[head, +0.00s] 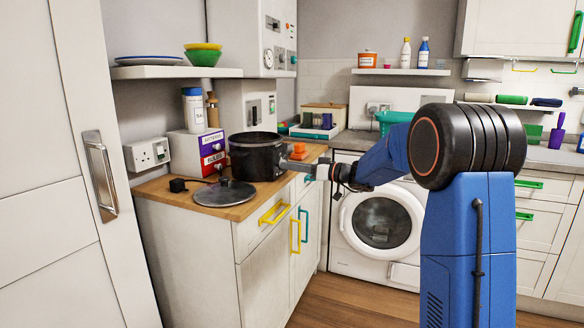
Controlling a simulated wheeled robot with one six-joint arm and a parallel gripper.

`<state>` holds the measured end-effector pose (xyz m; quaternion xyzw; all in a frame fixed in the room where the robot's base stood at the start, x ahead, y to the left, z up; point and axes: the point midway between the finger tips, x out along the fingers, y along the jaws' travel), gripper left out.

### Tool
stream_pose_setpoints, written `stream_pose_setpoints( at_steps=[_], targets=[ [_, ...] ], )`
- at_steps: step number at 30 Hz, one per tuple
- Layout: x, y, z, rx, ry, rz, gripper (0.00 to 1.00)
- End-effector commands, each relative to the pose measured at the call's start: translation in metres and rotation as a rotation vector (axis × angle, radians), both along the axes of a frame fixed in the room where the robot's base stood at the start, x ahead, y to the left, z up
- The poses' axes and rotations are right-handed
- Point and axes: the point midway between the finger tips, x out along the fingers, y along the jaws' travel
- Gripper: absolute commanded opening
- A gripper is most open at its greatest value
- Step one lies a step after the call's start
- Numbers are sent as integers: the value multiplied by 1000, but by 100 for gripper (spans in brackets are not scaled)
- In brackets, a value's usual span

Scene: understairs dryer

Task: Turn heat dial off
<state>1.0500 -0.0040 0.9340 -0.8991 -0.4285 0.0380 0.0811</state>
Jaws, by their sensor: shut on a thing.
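A black slow cooker (252,160) stands without its lid on the wooden worktop (184,195). Its dark lid (224,192) lies flat in front of it. My gripper (287,167) reaches in from the right, low against the cooker's right side. It is shut on the heat dial there. The dial itself is hidden by the fingers and too small to make out, so its setting cannot be read.
An orange object (299,151) sits close behind my gripper. A black plug (178,185) lies at the worktop's left, below a wall socket (147,154). A white washing machine (379,227) is at the back.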

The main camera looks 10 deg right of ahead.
Motion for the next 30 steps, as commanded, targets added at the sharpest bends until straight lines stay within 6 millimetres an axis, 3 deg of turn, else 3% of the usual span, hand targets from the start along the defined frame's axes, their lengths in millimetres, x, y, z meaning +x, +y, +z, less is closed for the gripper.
stream_pose_setpoints(
  at_steps=[3, 4, 6, 18, 30],
  targets=[
    [0, 0, -3, -2, 4, 1, 1],
    [0, 0, -3, -2, 4, 1, 31],
    [0, 0, -2, -1, 3, 1, 42],
    [-4, -6, -1, 0, 2, -1, 42],
    [-48, -62, -1, 1, 2, -4, 42]
  ],
)
